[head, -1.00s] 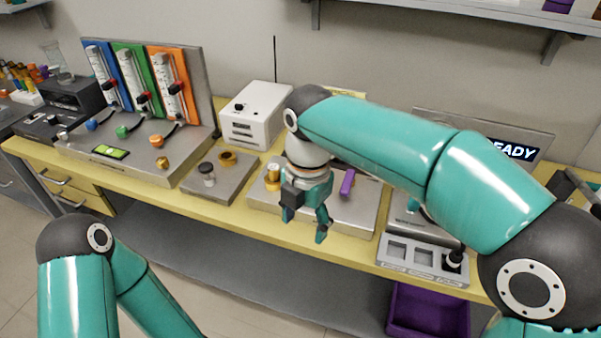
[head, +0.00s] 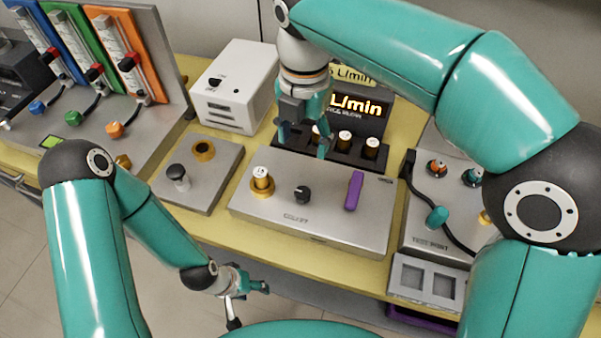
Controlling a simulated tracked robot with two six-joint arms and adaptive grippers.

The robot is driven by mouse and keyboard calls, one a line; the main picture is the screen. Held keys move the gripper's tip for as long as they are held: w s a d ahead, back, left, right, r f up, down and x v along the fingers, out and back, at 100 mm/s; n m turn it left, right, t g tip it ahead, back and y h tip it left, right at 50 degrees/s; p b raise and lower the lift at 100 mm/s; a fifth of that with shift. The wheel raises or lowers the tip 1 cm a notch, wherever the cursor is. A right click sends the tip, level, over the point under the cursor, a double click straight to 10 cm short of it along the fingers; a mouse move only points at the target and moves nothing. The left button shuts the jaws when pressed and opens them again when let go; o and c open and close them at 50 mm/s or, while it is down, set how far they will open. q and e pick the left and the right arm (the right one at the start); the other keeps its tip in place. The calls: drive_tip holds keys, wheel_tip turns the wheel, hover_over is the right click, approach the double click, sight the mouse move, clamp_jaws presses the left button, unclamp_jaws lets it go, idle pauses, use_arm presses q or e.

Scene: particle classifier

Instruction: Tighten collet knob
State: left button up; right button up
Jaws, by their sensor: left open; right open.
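In the head view, a grey panel (head: 330,222) on the bench carries a brass collar (head: 263,187) with a small white-capped cylinder (head: 261,173) upright in it. I cannot tell which part is the collet knob. My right gripper (head: 307,145) is open, pointing down, above the back edge of the panel and in front of a dark vial rack; it appears empty. My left gripper (head: 247,297) is open, low at the bench's front edge, apart from the panel.
A dark rack (head: 345,149) with several brown vials stands behind the panel, below an "L/min" display (head: 355,104). A plate (head: 200,180) with a black-topped post is left. A test-port unit (head: 432,240) with a hose and a tray (head: 430,278) are right.

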sight(302, 191)
wheel_tip(302, 191, down, 16)
drive_tip(key=shift+a+f+b, duration=0.1)
drive_tip(key=shift+f+b, duration=0.15)
drive_tip(key=shift+b, duration=0.4)
drive_tip(key=c, duration=1)
drive_tip(key=shift+a, duration=0.1)
drive_tip(key=shift+c, duration=0.7)
